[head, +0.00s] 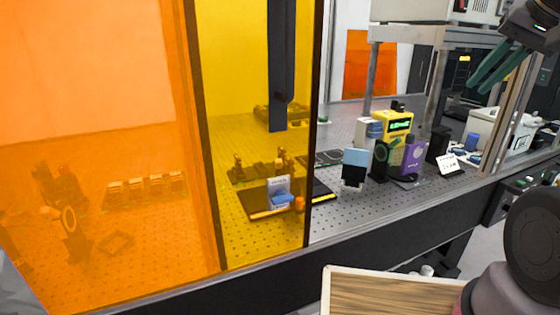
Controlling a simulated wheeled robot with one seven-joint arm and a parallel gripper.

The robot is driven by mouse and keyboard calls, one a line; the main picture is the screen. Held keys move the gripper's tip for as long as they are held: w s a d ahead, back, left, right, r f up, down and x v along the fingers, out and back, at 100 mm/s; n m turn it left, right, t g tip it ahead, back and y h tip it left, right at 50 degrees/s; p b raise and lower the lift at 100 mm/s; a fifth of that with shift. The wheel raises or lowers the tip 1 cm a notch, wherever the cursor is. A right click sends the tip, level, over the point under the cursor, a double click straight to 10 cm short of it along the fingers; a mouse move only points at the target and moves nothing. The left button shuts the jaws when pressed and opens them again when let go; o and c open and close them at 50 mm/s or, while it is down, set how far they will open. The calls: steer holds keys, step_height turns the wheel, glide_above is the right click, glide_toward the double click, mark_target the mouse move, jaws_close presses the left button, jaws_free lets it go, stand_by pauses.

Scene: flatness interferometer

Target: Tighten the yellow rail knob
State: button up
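I cannot make out a yellow rail knob for certain. A small orange-looking knob (299,204) shows through the yellow panel, beside a white and blue block (279,193) on a dark plate; the panel tints its true colour. My gripper (477,88) is at the upper right, high above the bench and well apart from these parts. Its two teal fingers point down and left, with a gap between them and nothing seen in it.
Orange and yellow panels (262,150) cover the bench's left side, ending at a dark post. On the open perforated bench top (335,225) stand a yellow display box (393,123), a round black mount (381,158) and a purple unit (413,156). A wooden-topped surface (385,295) is in front.

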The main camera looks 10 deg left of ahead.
steer(key=o, duration=0.5)
steer(key=shift+w+a+r, duration=0.15)
steer(key=shift+w+a, duration=0.05)
steer(key=shift+w, duration=0.05)
steer(key=shift+o, duration=0.7)
steer(key=w+a+n+g, duration=0.2)
steer(key=w+a+n, duration=0.3)
steer(key=w, duration=0.3)
steer(key=shift+w+a+r+n+g, duration=0.25)
steer(key=shift+a+r+n+g, duration=0.05)
steer(key=shift+a, duration=0.55)
steer(key=w+a+f+n+g, duration=0.1)
steer(key=w+a+f+n, duration=0.2)
steer(key=a, duration=0.4)
steer(key=w+a+f+n+g+h, duration=0.1)
steer(key=w+a+f+n, duration=0.25)
steer(key=a, duration=0.35)
steer(key=w+a+f+n+g, duration=0.1)
steer(key=w+a+f+n, duration=0.2)
steer(key=a, duration=0.4)
steer(key=w+a+f+n+g+h, duration=0.15)
steer(key=a+f+n, duration=0.35)
steer(key=a+f, duration=0.5)
steer(key=shift+m+y, duration=0.25)
steer(key=f, duration=0.3)
steer(key=a+f, duration=0.1)
steer(key=f, duration=0.5)
steer(key=shift+s+a+f, duration=0.15)
steer(key=shift+s+a, duration=0.05)
jaws_close()
